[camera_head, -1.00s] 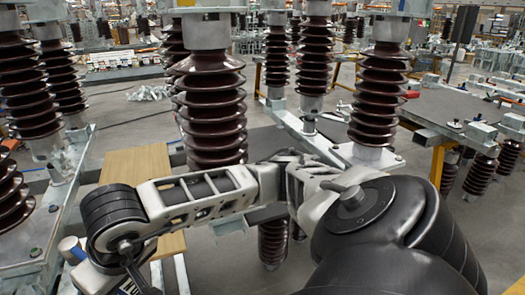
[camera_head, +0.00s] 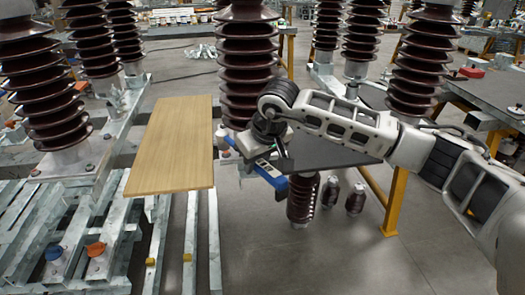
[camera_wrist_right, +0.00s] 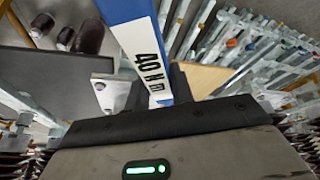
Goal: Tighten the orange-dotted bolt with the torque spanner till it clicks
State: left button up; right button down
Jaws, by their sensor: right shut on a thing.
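The torque spanner (camera_head: 271,175) is blue with a white label. My right gripper (camera_head: 262,158) is shut on it and holds it in the air, right of the wooden board. In the right wrist view the spanner (camera_wrist_right: 140,42) runs up from the jaws, and its label reads about "40 N m". The orange-dotted bolt (camera_head: 96,249) is at the lower left of the head view, on a galvanised steel frame, well apart from the spanner. My left gripper is not in view.
A blue-marked bolt (camera_head: 53,253) sits left of the orange one. A wooden board (camera_head: 172,145) lies between the steel frame and my right gripper. Tall brown ribbed insulators (camera_head: 248,70) stand behind. A dark table (camera_head: 325,152) lies behind my right arm.

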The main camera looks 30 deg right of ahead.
pick_arm(q)
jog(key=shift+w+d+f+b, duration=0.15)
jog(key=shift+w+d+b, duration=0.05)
jog(key=shift+b, duration=0.8)
pick_arm(e)
jog(key=shift+n, duration=0.3)
jog(key=w+f, duration=0.1)
jog(key=w+d+f, duration=0.2)
jog(key=w, duration=0.1)
jog(key=shift+f, duration=0.1)
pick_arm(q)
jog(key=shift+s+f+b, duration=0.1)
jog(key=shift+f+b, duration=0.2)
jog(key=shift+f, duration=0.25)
pick_arm(e)
jog(key=shift+s, duration=0.1)
pick_arm(q)
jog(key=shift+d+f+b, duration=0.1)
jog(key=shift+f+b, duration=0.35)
jog(key=shift+b, duration=0.5)
pick_arm(e)
jog(key=shift+f, duration=1.1)
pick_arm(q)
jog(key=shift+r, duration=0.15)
